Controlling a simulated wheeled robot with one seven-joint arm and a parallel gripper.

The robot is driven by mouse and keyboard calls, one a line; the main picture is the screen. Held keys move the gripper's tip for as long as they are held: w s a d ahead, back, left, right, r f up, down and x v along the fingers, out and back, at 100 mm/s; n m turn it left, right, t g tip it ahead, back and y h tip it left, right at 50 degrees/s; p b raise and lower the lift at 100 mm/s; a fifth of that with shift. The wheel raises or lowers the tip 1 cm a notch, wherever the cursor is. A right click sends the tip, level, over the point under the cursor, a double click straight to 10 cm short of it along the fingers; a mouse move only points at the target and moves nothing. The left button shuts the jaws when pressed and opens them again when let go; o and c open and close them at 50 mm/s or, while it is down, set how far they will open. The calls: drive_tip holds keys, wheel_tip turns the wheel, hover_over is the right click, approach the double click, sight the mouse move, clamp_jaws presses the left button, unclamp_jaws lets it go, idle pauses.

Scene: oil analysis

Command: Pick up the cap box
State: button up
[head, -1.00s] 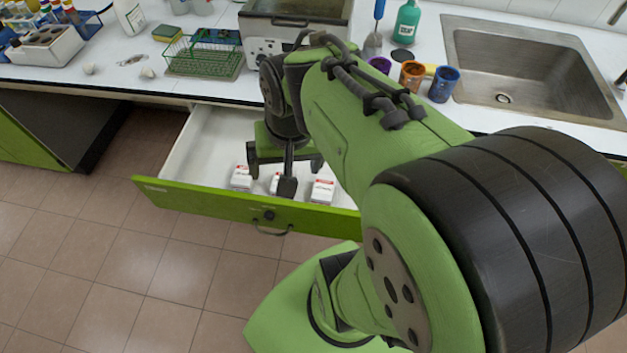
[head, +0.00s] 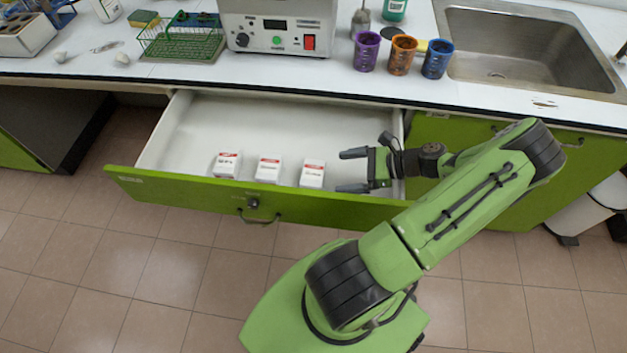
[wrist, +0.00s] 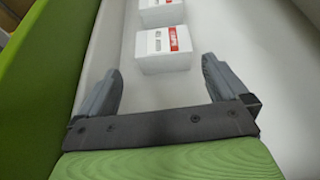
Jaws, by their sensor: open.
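Three small white boxes with red print stand in a row in the open drawer: a left box (head: 226,165), a middle box (head: 268,168) and a right box (head: 312,173). Their labels are too small to read, so I cannot tell which is the cap box. My gripper (head: 342,171) is open and empty, to the right of the right box, fingers pointing left along the row. In the wrist view my gripper (wrist: 160,76) has its fingers apart, with the nearest box (wrist: 164,52) just ahead between the tips and another box (wrist: 161,13) behind it.
The drawer's green front (head: 200,190) and its white walls border the boxes. The counter (head: 300,75) lies above and behind the drawer, with a heating device (head: 278,30), a green rack (head: 180,42) and coloured cups. The drawer floor behind the boxes is clear.

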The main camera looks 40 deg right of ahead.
sight(307, 176)
drive_tip(key=shift+d+f+m+t, duration=0.1)
drive_tip(key=shift+f+m+t, duration=0.2)
drive_tip(key=shift+t, duration=0.1)
drive_tip(key=b+x, duration=0.3)
drive_tip(key=x, duration=0.8)
drive_tip(key=shift+w+f+b, duration=0.3)
drive_tip(key=shift+b, duration=0.05)
drive_tip(key=c, duration=0.7)
wheel_tip(307, 176, up, 10)
drive_tip(key=p, duration=0.4)
drive_tip(key=shift+r, duration=0.1)
